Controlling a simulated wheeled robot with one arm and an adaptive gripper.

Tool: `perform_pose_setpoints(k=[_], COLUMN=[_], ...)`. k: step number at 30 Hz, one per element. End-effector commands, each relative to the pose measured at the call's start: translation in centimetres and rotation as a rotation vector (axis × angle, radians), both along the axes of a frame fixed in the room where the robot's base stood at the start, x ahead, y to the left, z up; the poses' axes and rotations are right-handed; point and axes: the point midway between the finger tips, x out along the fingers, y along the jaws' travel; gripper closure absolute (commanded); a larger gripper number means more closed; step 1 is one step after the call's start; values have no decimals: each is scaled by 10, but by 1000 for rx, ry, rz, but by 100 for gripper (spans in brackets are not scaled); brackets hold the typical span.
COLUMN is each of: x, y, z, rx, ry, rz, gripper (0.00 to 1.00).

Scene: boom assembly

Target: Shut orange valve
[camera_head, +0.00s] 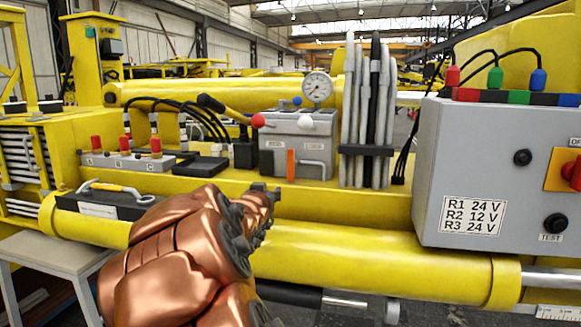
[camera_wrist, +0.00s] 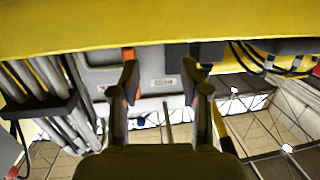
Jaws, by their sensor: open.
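The orange valve handle (camera_head: 291,165) is a short upright bar on the front of a grey valve block (camera_head: 311,137). My gripper (camera_head: 265,190) is in front of the beam, a little to the left of the orange handle and lower. In the wrist view my gripper (camera_wrist: 160,68) is open and nothing shows between its fingers. There the orange handle (camera_wrist: 129,54) shows just past the tip of the left finger, which hides part of it. I cannot tell whether they touch. The valve block (camera_wrist: 155,60) lies beyond both fingers.
A grey lever (camera_head: 314,163) sits right of the orange handle, with a round gauge (camera_head: 317,87) above. Grey and black hoses (camera_head: 374,110) stand to the right, then a grey control box (camera_head: 470,160). A yellow cylinder (camera_head: 380,263) runs below.

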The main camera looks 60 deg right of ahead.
Motion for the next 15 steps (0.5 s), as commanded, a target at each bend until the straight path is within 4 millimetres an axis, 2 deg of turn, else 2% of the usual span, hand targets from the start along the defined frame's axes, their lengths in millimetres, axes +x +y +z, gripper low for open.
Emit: perform_pose_setpoints(k=[1, 3, 6, 15], x=[-9, -18, -26, -20], y=[-15, -27, -37, -59], z=[11, 22, 31, 34], rx=[-37, -81, -117, -123], ry=[-15, -32, -44, -50], rz=[-39, -76, -107, -116], gripper=[54, 54, 54, 54])
